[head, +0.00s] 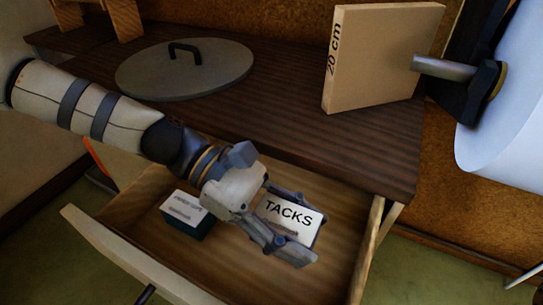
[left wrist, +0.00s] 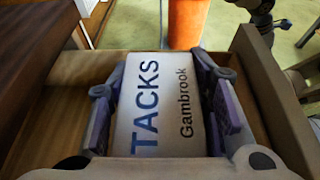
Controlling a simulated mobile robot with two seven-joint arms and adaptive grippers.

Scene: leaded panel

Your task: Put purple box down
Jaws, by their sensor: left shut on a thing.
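My left gripper (head: 289,226) is shut on a box marked TACKS (head: 286,213), inside the open drawer (head: 130,250). The box has a white top; its sides are mostly hidden by the fingers, so I can barely see their colour. In the left wrist view, the box (left wrist: 160,105) lies between both fingers, its top reading TACKS and Gambrook. I cannot tell whether its underside touches the drawer floor. My right gripper is not in view.
A teal box with a white top (head: 186,214) sits in the drawer left of my gripper. A round grey lid (head: 185,68) and a tan 20 cm block (head: 372,62) stand on the dark cabinet top (head: 270,115). An orange object (left wrist: 188,22) shows beyond the drawer.

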